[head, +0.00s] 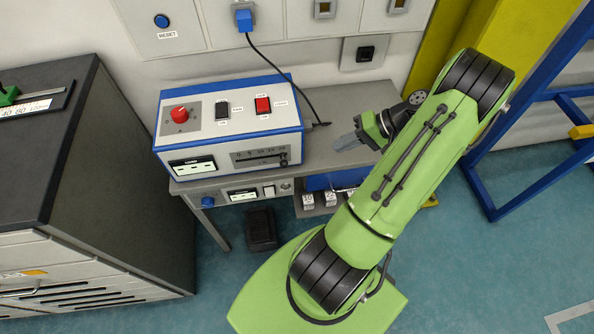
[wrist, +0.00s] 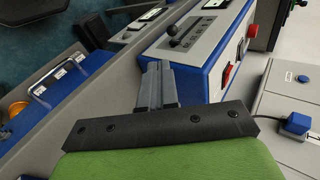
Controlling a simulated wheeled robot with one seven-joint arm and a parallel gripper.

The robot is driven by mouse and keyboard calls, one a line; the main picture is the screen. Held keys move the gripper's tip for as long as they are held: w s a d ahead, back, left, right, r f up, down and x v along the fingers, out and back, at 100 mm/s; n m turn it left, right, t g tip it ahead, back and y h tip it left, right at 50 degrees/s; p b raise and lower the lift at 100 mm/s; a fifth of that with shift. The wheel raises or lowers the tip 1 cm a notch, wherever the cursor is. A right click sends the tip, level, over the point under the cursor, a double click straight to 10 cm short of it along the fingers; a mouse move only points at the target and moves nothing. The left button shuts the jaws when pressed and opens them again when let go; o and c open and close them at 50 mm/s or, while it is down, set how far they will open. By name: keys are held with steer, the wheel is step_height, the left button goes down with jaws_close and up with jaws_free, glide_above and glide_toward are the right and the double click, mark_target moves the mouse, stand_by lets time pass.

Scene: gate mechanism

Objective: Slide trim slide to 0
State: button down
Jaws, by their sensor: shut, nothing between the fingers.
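The slide that I take as the trim slide (head: 258,157) is a slot with a number scale on the front face of the blue and white control box (head: 228,124). Its dark knob (head: 283,161) sits at the right end of the slot, where the higher numbers appear; the scale's left end seems to read 0. In the wrist view, the knob (wrist: 175,43) stands out at the near end of the slot, just beyond my fingertips. My gripper (head: 345,143) is shut and empty, right of the box and apart from the knob. It also shows in the wrist view (wrist: 160,72).
The box has a red button (head: 179,114), a black rocker switch (head: 222,111) and a red one (head: 262,105). A black cable (head: 285,75) hangs behind. A dark cabinet (head: 110,180) stands left with a green slider (head: 8,96). A blue frame (head: 480,180) stands right.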

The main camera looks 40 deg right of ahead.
mark_target(284, 161)
steer(key=x, duration=0.4)
steer(key=b+x, duration=0.1)
steer(key=x, duration=0.4)
steer(key=w+r+b+x, duration=0.1)
steer(key=x, duration=0.3)
steer(key=shift+w+a+f, duration=0.1)
steer(key=shift+a+f, duration=0.05)
steer(key=shift+a, duration=0.3)
steer(key=shift+a, duration=0.1)
